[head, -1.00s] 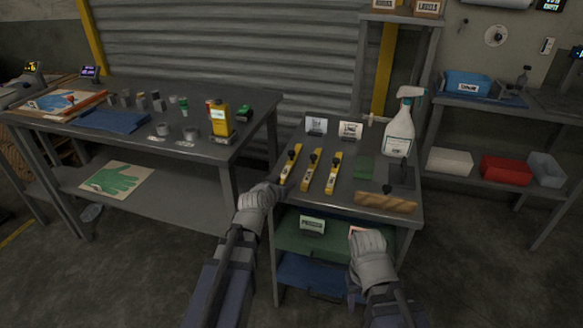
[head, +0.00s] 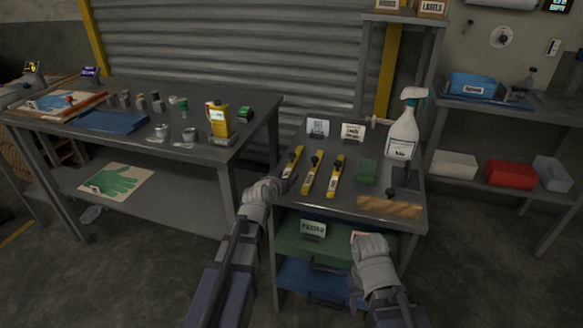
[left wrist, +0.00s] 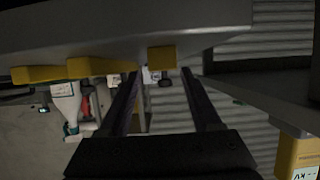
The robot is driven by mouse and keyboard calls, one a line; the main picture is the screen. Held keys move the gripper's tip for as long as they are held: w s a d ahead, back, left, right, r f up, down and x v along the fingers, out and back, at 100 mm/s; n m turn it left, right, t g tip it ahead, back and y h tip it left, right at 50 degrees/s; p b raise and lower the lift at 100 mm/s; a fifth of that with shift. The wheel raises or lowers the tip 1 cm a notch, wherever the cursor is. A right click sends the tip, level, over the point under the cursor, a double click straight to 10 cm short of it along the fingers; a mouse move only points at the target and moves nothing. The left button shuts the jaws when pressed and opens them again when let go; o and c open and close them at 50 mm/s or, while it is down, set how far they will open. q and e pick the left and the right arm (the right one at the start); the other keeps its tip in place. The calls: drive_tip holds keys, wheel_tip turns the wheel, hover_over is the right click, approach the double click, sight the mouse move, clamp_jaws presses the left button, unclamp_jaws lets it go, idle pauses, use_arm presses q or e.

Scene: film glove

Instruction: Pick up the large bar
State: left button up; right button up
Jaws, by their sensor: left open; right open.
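Three yellow bars with black knobs lie side by side on the small grey bench: a left bar (head: 291,163), a middle bar (head: 312,174) and a right bar (head: 335,176). I cannot tell surely which is the large one. My left gripper (head: 282,184) is at the bench's left front edge, close to the near end of the left bar. In the left wrist view its two dark fingers (left wrist: 163,78) are apart with nothing between them. Yellow bar parts (left wrist: 97,74) show beyond them. My right gripper (head: 368,243) is in front of the bench, low, its fingers mostly hidden.
Green (head: 290,235) and blue trays are below. A larger workbench (head: 235,150) with a yellow meter (head: 219,119) stands left.

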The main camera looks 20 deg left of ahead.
sight(288, 170)
use_arm(q)
drive_tip(key=x, duration=0.1)
drive_tip(key=b+x, duration=0.1)
drive_tip(key=x, duration=0.2)
drive_tip(key=shift+w+a, duration=0.25)
drive_tip(key=shift+w, duration=0.2)
drive_tip(key=shift+r, duration=0.1)
drive_tip(key=shift+c, duration=0.2)
clamp_jaws()
